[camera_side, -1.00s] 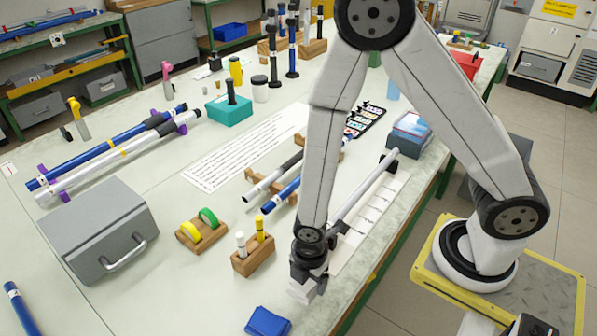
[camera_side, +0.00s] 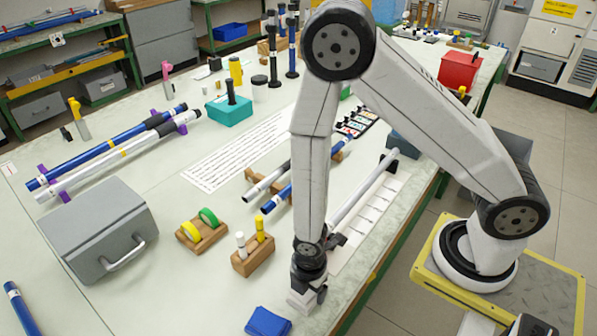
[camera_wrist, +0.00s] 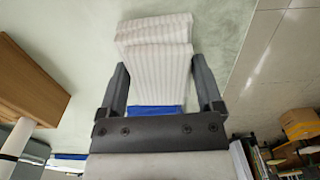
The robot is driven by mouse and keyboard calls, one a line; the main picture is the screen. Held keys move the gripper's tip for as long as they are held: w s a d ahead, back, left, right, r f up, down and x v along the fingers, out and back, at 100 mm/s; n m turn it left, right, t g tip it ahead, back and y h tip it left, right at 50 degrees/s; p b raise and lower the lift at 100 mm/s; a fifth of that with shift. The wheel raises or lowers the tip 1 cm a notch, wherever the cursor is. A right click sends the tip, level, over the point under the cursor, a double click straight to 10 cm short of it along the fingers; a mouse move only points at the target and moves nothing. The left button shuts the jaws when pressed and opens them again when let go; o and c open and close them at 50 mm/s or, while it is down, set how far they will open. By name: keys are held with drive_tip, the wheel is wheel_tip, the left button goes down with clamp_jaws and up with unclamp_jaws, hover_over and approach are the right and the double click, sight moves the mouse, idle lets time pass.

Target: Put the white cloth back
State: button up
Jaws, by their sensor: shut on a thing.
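The white cloth (camera_wrist: 155,65) is a folded, faintly striped pad between the two fingers of my gripper (camera_wrist: 163,85) in the wrist view. My gripper is shut on it. In the side view my gripper (camera_side: 308,290) points down near the table's front edge, and the white cloth (camera_side: 300,301) shows only in part under it. I cannot tell whether the cloth touches the table. A blue folded cloth (camera_side: 268,322) lies on the table just left of and nearer than my gripper. A strip of blue (camera_wrist: 155,109) shows between the fingers in the wrist view.
A wooden block with a white and a yellow marker (camera_side: 253,256) stands left of my gripper. A grey case (camera_side: 98,230) sits farther left. A long light rod (camera_side: 362,190) lies behind my arm. The table's front edge is close on the right.

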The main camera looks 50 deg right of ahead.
drive_tip(key=shift+f, duration=0.1)
drive_tip(key=o, duration=1)
drive_tip(key=shift+c, duration=0.2)
wheel_tip(320, 180, up, 12)
idle(0.6)
idle(0.6)
drive_tip(key=w+d+r+m+t, duration=0.1)
drive_tip(key=d+r+m, duration=0.3)
drive_tip(key=m, duration=0.5)
drive_tip(key=w+d+r+m+t, duration=0.1)
drive_tip(key=d+r+m, duration=0.3)
drive_tip(key=d+m, duration=0.4)
drive_tip(key=shift+w+r+m+t, duration=0.15)
drive_tip(key=shift+w+m+t, duration=0.15)
drive_tip(key=shift+w+m, duration=0.25)
